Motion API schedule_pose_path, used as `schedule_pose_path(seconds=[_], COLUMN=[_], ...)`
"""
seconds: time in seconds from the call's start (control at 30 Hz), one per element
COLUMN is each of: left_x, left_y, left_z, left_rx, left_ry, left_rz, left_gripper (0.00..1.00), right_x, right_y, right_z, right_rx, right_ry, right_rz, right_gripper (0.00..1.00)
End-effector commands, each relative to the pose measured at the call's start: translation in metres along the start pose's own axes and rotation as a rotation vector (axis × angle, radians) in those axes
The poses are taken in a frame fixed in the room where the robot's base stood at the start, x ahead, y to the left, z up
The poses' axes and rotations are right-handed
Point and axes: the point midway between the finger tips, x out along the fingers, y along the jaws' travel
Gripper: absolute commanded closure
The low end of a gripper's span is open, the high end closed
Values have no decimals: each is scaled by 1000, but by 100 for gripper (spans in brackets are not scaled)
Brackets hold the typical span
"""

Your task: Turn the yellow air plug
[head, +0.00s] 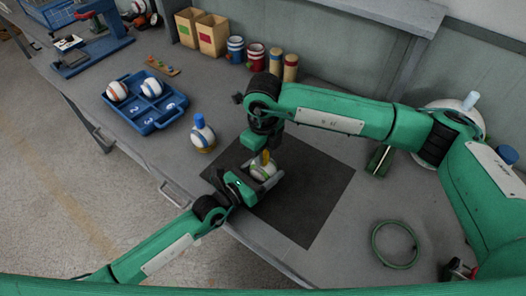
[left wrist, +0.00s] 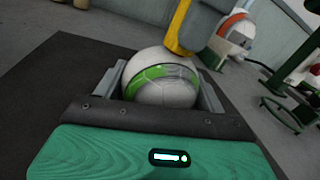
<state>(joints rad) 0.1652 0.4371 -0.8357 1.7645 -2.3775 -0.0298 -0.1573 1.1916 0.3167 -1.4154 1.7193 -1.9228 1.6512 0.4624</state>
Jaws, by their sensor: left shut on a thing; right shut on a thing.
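A white ball with a green band (head: 262,172) is between the jaws of my left gripper (head: 266,178), over the dark mat. In the left wrist view the ball (left wrist: 158,88) sits between two grey fingers, and my left gripper is shut on it. The yellow air plug (head: 266,157) is at the top of the ball, upright or nearly so. My right gripper (head: 268,149) comes down from above and is shut on the plug. In the left wrist view the yellow plug (left wrist: 180,27) meets the ball's upper edge; how deep it sits is hidden.
A dark mat (head: 318,190) lies under the grippers. Left of them stands a ball with a blue plug (head: 203,135). A blue tray (head: 151,122) with balls is farther left. Boxes (head: 212,34) and cans (head: 256,57) stand behind. A green hose ring (head: 378,238) lies at right.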

Motion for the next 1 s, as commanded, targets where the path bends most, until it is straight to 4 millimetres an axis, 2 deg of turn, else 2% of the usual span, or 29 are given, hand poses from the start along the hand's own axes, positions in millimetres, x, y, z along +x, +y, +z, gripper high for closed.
schedule_pose_path(seconds=[0.03,0.5,0.7,1.0], left_x=[-3,-3,-3,-3], left_y=[2,2,1,1], left_z=[-9,-9,-9,-10], left_rx=[-1,-1,-1,-1], left_ry=[20,21,21,21], left_rz=[4,3,3,3], left_gripper=[52,52,52,52], right_x=[-4,-5,-5,-5], right_y=[0,-1,-2,-2], right_z=[2,2,2,2], right_rx=[43,438,541,608], right_ry=[-6,-8,-8,-9], right_rz=[-1,0,-1,-1], right_gripper=[99,99,99,99])
